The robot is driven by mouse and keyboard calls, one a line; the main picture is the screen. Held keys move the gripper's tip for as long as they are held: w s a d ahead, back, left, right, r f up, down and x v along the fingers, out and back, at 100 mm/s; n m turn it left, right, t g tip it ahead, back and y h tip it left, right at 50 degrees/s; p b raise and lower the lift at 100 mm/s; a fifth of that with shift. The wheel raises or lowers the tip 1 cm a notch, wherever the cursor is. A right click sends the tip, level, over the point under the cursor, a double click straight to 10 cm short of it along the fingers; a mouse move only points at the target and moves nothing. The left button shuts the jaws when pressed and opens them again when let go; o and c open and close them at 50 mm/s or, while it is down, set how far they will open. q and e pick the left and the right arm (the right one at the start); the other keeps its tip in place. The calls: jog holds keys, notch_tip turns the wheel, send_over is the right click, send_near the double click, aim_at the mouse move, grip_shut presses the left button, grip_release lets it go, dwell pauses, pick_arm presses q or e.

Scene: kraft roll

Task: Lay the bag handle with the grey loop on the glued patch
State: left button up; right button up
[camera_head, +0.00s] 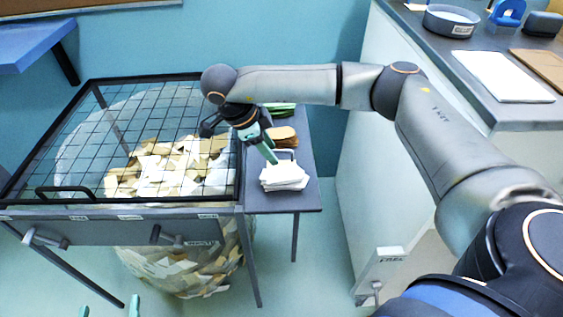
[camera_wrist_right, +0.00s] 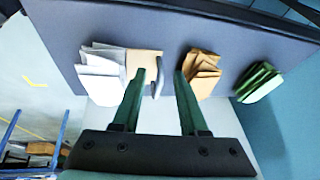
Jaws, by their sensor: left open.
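The grey loop (camera_wrist_right: 159,82) shows beside a tan piece (camera_wrist_right: 143,63) in the right wrist view, at the edge of a stack of white folded paper (camera_wrist_right: 103,68). In the head view the loop (camera_head: 286,152) shows just behind the white stack (camera_head: 284,178). My right gripper (camera_wrist_right: 159,75) is open, with its green fingertips over the tan piece and loop; I cannot tell whether they touch. My left gripper (camera_head: 109,307) is open at the bottom left, only its green fingertips showing. I cannot make out a glued patch.
Brown (camera_wrist_right: 203,72) and green (camera_wrist_right: 259,83) stacks lie on the same grey side table (camera_head: 309,190). A mesh-topped bin (camera_head: 150,100) of paper scraps stands left of it. A counter at right holds a white sheet (camera_head: 502,76), a brown sheet (camera_head: 543,66) and a round dish (camera_head: 451,20).

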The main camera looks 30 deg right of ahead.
grip_shut()
dwell(0.5)
